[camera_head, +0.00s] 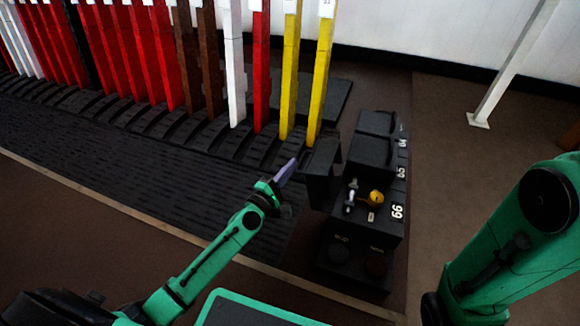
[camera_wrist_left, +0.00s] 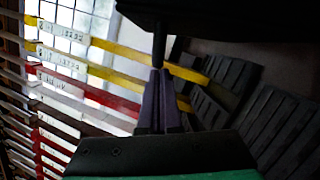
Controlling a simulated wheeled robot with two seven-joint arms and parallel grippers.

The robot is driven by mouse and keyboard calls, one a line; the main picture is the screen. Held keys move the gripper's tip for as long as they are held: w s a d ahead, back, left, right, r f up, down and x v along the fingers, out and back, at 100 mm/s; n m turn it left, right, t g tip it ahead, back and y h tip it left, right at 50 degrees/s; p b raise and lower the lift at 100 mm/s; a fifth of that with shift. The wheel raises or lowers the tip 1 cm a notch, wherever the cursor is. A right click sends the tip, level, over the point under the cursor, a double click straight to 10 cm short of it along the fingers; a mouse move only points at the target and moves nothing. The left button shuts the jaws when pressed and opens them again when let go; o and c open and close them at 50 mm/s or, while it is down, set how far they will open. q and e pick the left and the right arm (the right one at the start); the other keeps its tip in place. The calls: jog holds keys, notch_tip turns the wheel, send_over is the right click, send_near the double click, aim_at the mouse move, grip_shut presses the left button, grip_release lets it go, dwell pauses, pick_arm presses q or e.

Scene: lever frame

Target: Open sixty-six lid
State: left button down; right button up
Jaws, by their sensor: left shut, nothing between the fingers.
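The black box carries the number 66 on its near end. Its lid 66 (camera_head: 322,172) stands swung open to the left, and the compartment (camera_head: 378,222) shows a yellow round part and a small silver lever. My left gripper (camera_head: 297,161) is shut and empty, with its purple fingers close to the left side of the open lid; I cannot tell whether they touch. In the left wrist view the shut fingers (camera_wrist_left: 158,72) point at a dark shape above, probably the lid. My right gripper is out of view.
The lids 65 (camera_head: 371,152) and 64 (camera_head: 378,123) behind are closed. A row of tall levers, yellow ones (camera_head: 321,75) nearest the box, stands behind my left gripper. A white post (camera_head: 510,65) stands at the right. Brown floor between is clear.

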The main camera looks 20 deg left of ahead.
pick_arm(q)
jog(key=d+r+m+p, duration=0.1)
jog(key=p, duration=0.1)
jog(key=d+r+m+p, duration=0.1)
jog(key=p, duration=0.1)
jog(key=shift+r+p, duration=0.3)
jog(key=shift+p, duration=0.1)
jog(key=shift+r, duration=0.1)
